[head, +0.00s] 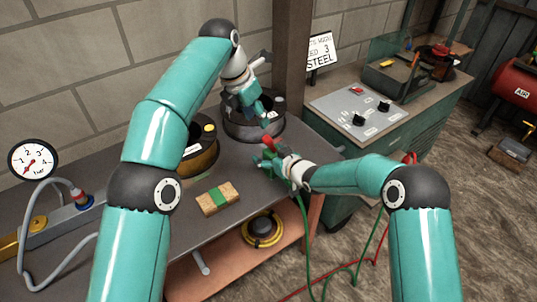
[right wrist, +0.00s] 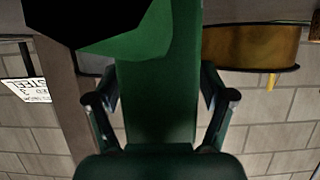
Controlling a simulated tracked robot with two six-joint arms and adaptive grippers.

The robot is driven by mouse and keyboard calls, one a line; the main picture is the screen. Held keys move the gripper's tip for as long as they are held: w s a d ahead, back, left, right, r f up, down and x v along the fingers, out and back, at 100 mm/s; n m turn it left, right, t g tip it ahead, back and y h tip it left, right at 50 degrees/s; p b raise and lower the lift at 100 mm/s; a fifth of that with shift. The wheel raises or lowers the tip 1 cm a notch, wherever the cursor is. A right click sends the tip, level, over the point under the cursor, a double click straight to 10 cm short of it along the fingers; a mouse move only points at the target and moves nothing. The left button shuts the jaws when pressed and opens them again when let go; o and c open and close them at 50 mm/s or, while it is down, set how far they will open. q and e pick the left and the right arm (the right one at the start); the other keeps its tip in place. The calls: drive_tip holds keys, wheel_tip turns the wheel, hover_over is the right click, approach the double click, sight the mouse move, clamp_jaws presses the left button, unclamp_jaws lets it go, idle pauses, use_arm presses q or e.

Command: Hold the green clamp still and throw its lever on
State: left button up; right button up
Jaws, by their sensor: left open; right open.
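The green clamp (head: 268,156) is at the right edge of the dark bench, with a red-tipped part (head: 267,142) sticking up. My right gripper (head: 281,167) is at the clamp from the right, open, and partly hides it. In the right wrist view a large green body (right wrist: 158,90) stands between the open fingers, with a black shape across its top; I cannot tell whether they touch it. My left gripper (head: 257,107) is open and points down in front of the dark round pot, above and behind the clamp, apart from it. The clamp's lever is too small to read clearly.
A dark round pot (head: 240,128) and a brass-coloured drum (head: 200,155) stand behind. A grey control panel (head: 355,105) stands right. Green and red cables (head: 352,268) hang below the bench edge.

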clamp_jaws()
use_arm(q)
drive_tip(key=c, duration=0.5)
drive_tip(key=shift+w+d+r+m, duration=0.1)
drive_tip(key=shift+w+d+m, duration=0.1)
drive_tip(key=shift+m, duration=0.1)
drive_tip(key=shift+c, duration=1.2)
drive_tip(key=d+f+m+h, duration=0.1)
drive_tip(key=d+f+m, duration=0.1)
drive_tip(key=d+m, duration=0.1)
drive_tip(key=shift+w+d+f+h, duration=0.1)
drive_tip(key=shift+d+f+h, duration=0.15)
drive_tip(key=shift+f+h, duration=0.15)
clamp_jaws()
drive_tip(key=s+a+f+n+t+h, duration=0.1)
drive_tip(key=s+a, duration=0.4)
drive_tip(key=a, duration=0.7)
drive_tip(key=shift+s+a+h, duration=0.2)
drive_tip(key=shift+a+h, duration=0.1)
drive_tip(key=shift+h, duration=0.1)
